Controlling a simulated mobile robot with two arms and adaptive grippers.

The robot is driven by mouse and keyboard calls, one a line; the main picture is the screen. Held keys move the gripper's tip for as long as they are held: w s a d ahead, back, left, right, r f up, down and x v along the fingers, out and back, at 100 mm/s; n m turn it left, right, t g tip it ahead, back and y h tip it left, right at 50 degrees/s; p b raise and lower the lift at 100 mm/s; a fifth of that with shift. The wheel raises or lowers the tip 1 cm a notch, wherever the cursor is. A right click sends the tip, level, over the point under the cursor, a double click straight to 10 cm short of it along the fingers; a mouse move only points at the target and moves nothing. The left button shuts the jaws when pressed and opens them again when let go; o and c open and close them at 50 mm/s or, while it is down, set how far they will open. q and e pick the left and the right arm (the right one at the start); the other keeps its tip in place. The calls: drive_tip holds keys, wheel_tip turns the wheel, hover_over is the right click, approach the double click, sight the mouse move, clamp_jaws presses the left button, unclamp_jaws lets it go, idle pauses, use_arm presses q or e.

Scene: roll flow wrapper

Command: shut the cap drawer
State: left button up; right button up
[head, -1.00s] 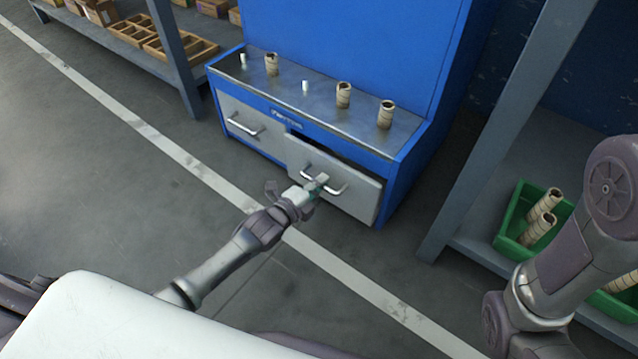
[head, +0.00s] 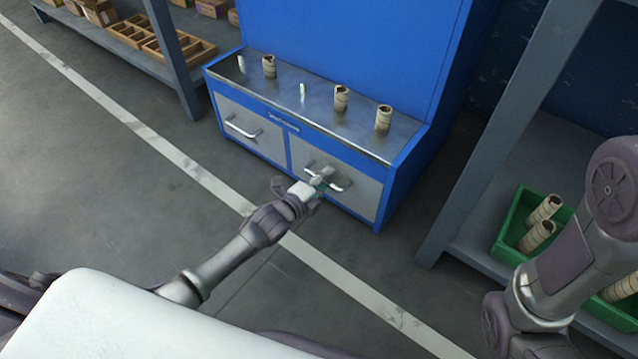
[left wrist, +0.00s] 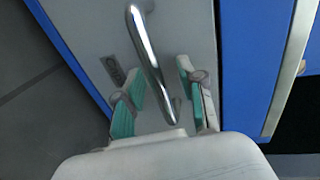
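The right-hand drawer (head: 362,198) of the blue cabinet has a grey front and a curved metal handle (head: 345,184). Its front now looks level with the cabinet face. My left gripper (head: 322,181) is at this handle. In the left wrist view, the green-padded fingers of my left gripper (left wrist: 160,75) stand apart, one on each side of the handle (left wrist: 150,58), with gaps visible. A small dark label (left wrist: 112,70) shows on the drawer front beside one finger; I cannot read it. My right gripper is out of view.
The left-hand drawer (head: 252,128) is shut. Several rolls and white pieces stand on the cabinet's metal top (head: 318,108). A green bin (head: 507,243) with rolls sits on a grey rack at right. A rack with wooden trays (head: 150,42) stands at back left. The floor in front is open.

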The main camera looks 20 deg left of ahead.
use_arm(q)
drive_tip(key=v, duration=1.2)
drive_tip(key=shift+w, duration=0.1)
